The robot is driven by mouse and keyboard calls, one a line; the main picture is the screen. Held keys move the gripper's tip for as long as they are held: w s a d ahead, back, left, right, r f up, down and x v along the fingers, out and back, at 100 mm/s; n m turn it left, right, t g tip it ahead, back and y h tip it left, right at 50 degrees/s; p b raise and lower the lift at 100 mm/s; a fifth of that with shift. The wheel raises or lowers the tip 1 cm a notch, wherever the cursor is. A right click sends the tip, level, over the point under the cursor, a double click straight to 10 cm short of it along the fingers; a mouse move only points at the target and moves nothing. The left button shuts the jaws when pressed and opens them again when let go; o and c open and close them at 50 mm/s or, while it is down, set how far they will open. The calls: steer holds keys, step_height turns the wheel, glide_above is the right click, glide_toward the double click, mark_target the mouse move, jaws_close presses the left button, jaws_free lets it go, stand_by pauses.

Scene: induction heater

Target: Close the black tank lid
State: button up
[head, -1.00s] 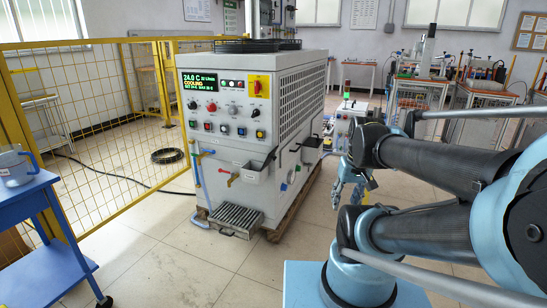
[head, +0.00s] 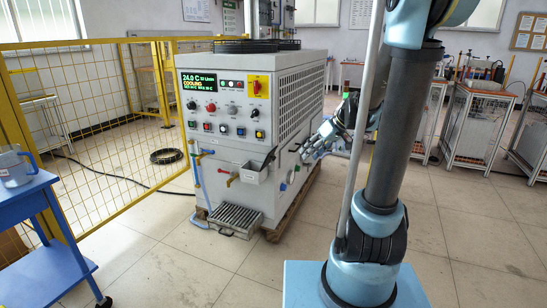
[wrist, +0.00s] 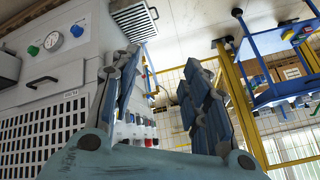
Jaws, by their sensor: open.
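My gripper (head: 322,140) is open and empty, at the right side of the white-grey chiller cabinet (head: 222,165) in the head view. In the wrist view its two fingers stand wide apart (wrist: 162,98). A black part (wrist: 8,66) shows cut off at the left edge of the wrist view, away from the fingers. Whether it is the lid, and its angle, I cannot tell.
The cabinet's side has a gauge (wrist: 53,42), a green knob (wrist: 33,50) and a black handle (wrist: 42,82). A drip tray (head: 235,220) sits low at its front. A yellow mesh fence (head: 110,120) and a blue cart (head: 40,230) stand left.

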steer(key=w+a+f+n+y, duration=0.2)
steer(key=w+f+n+y, duration=0.1)
steer(key=w, duration=1)
steer(key=n+t+y, duration=0.2)
steer(key=n+y, duration=0.1)
glide_toward(271, 154)
steer(key=x, duration=0.6)
steer(key=w+x, duration=0.1)
steer(key=x, duration=0.2)
steer(key=shift+w+f, duration=0.1)
steer(key=shift+f, duration=0.25)
steer(key=shift+d, duration=0.1)
jaws_close()
